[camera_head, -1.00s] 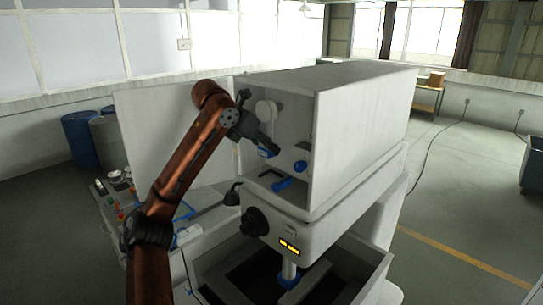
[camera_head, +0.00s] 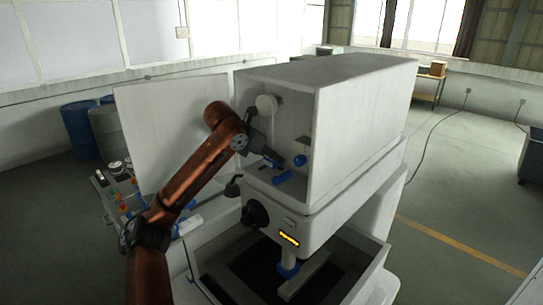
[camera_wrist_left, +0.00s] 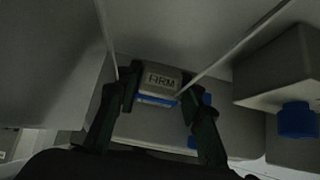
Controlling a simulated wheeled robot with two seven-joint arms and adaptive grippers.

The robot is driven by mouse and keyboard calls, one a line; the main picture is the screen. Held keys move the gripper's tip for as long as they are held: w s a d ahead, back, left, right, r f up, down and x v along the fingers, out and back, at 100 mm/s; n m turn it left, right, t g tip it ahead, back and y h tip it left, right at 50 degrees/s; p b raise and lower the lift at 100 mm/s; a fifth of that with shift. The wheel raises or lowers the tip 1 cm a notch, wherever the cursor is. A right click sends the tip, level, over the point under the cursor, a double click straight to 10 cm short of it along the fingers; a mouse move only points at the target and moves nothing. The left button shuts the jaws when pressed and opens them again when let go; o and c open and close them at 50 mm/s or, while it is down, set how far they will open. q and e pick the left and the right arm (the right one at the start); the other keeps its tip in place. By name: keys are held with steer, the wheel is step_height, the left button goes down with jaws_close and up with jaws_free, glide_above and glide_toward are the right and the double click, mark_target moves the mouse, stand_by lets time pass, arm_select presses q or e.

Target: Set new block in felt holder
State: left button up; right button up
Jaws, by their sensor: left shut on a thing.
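A grey block marked "FIRM" with a blue strip (camera_wrist_left: 160,82) is held between the two dark fingers of my left gripper (camera_wrist_left: 160,101), as the left wrist view shows. In the head view my left gripper (camera_head: 277,161) is inside the open front compartment of the white machine (camera_head: 365,110). The block is too small to make out clearly there. A blue bar (camera_head: 283,178) lies just below the gripper, and a blue knob (camera_head: 300,160) is just to its right. I cannot tell which part is the felt holder. My right gripper is out of view.
The compartment's side wall and roof close in on the arm. A white round part (camera_head: 267,106) is above the gripper. In the wrist view a grey housing with a blue cylinder (camera_wrist_left: 298,120) stands at right. A dark knob (camera_head: 254,214) is below the compartment.

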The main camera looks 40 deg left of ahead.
arm_select(q)
steer(key=shift+w+d+f, duration=0.1)
steer(key=shift+d+f, duration=0.05)
steer(key=shift+f, duration=0.5)
steer(key=o, duration=1)
steer(key=shift+c, duration=0.2)
steer(key=shift+o, duration=1)
steer(key=shift+r, duration=0.15)
steer(key=shift+r, duration=0.35)
steer(key=b+v, duration=0.3)
steer(key=v, duration=0.9)
